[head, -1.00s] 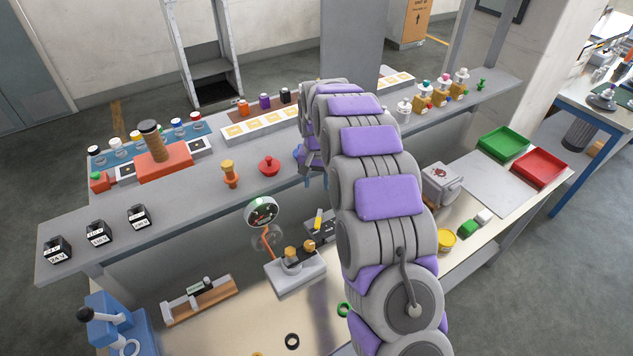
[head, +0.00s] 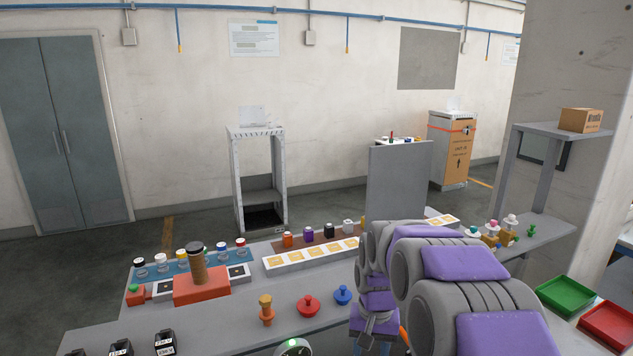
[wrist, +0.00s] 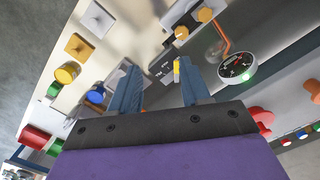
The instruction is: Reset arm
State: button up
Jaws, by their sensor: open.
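My gripper (wrist: 158,75) shows in the wrist view with its two blue fingers apart. I see nothing held between the fingers. A round dial gauge (wrist: 238,67) lies just right of the fingers in that view, and a fixture with yellow knobs (wrist: 190,22) is above them. In the head view my grey and purple arm fills the lower right in a bent shape. The fingers cannot be made out there.
The grey shelf (head: 225,330) carries a red block with a brown post (head: 197,268), a red knob (head: 308,306) and a blue knob (head: 343,294) near my arm. Green (head: 566,294) and red (head: 611,322) trays lie at right. A grey upright panel (head: 398,180) stands behind.

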jog(key=s+d+f+n+g+b, duration=0.1)
jog(key=s+d+n+b, duration=0.1)
jog(key=s, duration=3.2)
jog(key=shift+d+b, duration=0.3)
jog(key=shift+b, duration=0.55)
dwell(0.7)
